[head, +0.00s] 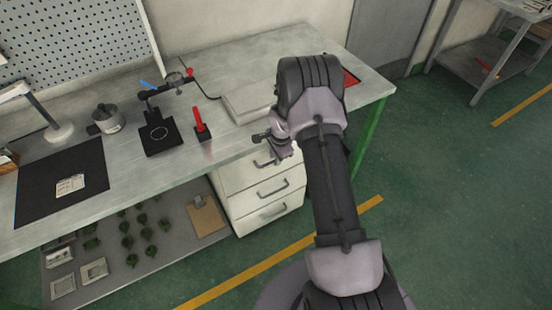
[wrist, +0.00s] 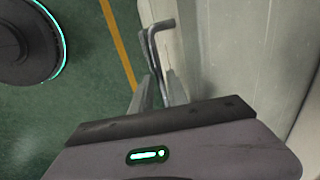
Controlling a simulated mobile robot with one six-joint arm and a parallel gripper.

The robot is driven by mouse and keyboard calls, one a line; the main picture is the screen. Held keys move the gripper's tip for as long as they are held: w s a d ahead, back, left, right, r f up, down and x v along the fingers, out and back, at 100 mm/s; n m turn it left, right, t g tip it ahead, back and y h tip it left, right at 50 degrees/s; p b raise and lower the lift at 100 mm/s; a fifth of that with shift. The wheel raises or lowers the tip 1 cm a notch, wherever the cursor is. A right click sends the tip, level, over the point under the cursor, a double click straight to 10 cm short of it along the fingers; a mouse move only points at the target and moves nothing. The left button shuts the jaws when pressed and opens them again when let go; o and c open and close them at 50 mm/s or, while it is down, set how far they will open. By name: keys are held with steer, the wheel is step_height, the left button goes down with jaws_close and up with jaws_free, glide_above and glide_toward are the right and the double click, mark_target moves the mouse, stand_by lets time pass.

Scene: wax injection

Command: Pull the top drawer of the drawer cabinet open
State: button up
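The white drawer cabinet (head: 238,212) stands under the workbench, its drawers stacked and looking shut. My gripper (head: 266,150) is at the front of the top drawer (head: 240,176), over its grey bar handle, which it partly hides. In the wrist view, the handle (wrist: 153,45) runs down from the top into the space between the two fingertips of my gripper (wrist: 158,85). The fingers look apart, one on each side of the bar. I cannot tell whether either one touches it. The pale cabinet face shows on the right in that view.
The workbench (head: 130,187) holds a pale flat box (head: 247,102), a black stand (head: 160,138), a red-handled tool (head: 201,125) and a metal pot (head: 108,119). A lower shelf (head: 170,250) left of the cabinet holds green pieces. The green floor (head: 450,200) in front is clear.

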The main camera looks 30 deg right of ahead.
jaws_close()
stand_by(1.4)
